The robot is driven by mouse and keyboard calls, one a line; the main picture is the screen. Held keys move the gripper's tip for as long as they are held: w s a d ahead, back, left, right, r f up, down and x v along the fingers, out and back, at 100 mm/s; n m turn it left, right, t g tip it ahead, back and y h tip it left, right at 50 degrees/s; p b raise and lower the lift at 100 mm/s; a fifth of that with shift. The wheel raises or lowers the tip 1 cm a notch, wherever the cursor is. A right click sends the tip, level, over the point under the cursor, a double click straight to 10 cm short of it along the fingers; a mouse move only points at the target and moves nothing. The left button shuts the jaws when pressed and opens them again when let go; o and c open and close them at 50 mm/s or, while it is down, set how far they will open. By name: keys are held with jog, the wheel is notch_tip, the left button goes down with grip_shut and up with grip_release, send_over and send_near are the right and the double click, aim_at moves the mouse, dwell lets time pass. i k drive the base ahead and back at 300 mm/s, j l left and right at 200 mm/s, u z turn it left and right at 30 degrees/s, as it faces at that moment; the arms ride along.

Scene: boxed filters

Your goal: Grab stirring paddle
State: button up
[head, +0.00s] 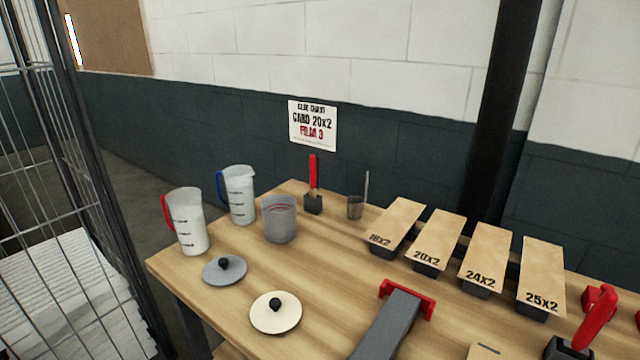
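Two upright things at the back of the wooden table could be the stirring paddle. One is a red-handled tool (313,172) standing in a small dark block (313,204). The other is a thin grey stick (366,184) standing in a small see-through cup (354,208) just to its right. I cannot tell for sure which one is the paddle. The lower ends of both are partly hidden by their holders. My gripper is not in view.
On the table (230,300) are two measuring jugs (188,222) (239,196), a grey pot (280,220), two lids (225,268) (276,312), labelled boxes (396,222) and a grey bar with a red end (388,325). A wire cage (60,150) stands left.

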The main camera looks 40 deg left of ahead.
aim_at(312, 161)
jog(key=i+j+u, duration=0.1)
jog(key=u, duration=0.3)
jog(key=i+j+u, duration=0.1)
jog(key=u, duration=0.3)
jog(key=i+u, duration=0.1)
jog(key=u, duration=0.3)
